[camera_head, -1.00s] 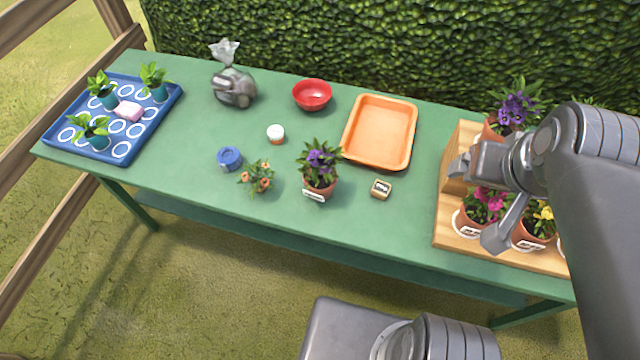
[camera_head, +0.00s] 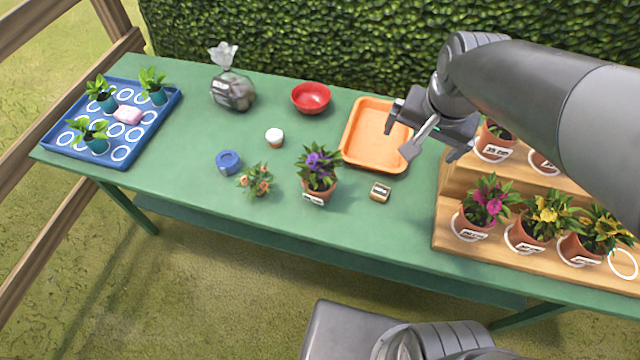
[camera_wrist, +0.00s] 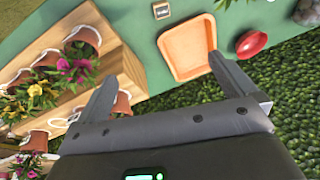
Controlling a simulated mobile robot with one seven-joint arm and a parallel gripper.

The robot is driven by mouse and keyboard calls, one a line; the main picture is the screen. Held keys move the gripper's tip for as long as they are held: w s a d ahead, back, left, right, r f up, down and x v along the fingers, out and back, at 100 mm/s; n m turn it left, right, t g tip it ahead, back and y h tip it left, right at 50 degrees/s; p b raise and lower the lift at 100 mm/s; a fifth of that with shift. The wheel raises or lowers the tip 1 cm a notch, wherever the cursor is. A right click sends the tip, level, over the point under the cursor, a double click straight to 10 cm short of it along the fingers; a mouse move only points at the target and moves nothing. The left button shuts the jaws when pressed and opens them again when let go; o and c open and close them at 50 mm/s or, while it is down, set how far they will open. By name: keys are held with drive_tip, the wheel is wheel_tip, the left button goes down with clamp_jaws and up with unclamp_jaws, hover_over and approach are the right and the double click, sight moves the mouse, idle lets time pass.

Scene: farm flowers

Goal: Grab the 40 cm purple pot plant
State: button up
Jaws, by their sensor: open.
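A potted plant with purple flowers (camera_head: 318,172) stands upright on the green table, in a terracotta pot with a white label too small to read. Another labelled terracotta pot (camera_head: 495,148) stands on the upper step of the wooden stand; my arm hides most of its plant. My gripper (camera_head: 430,138) is open and empty above the table, between the orange tray and the stand. The wrist view shows its two fingers (camera_wrist: 161,70) spread apart, with the orange tray (camera_wrist: 165,45) beyond them. No purple plant is clear in that view.
The wooden stand (camera_head: 445,232) holds several flowering pots at right. An orange tray (camera_head: 349,160), small box (camera_head: 380,191), orange-flowered plant (camera_head: 256,182), blue lid (camera_head: 228,162), white-capped jar (camera_head: 274,137), red bowl (camera_head: 311,97), bag (camera_head: 233,92) and blue seedling tray (camera_head: 172,103) occupy the table.

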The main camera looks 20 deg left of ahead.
drive_tip(key=w+a+f+m+g, duration=0.15)
drive_tip(key=w+a+f, duration=0.25)
drive_tip(key=a+f, duration=0.5)
drive_tip(key=m+g+h, duration=0.1)
drive_tip(key=g, duration=0.1)
hover_over(319, 184)
wheel_tip(319, 184, down, 8)
drive_tip(key=shift+m+t, duration=0.25)
wheel_tip(319, 184, down, 11)
drive_tip(key=shift+w+r, duration=0.15)
drive_tip(key=shift+c, duration=0.4)
drive_tip(key=shift+a, duration=0.1)
drive_tip(key=c, duration=1.2)
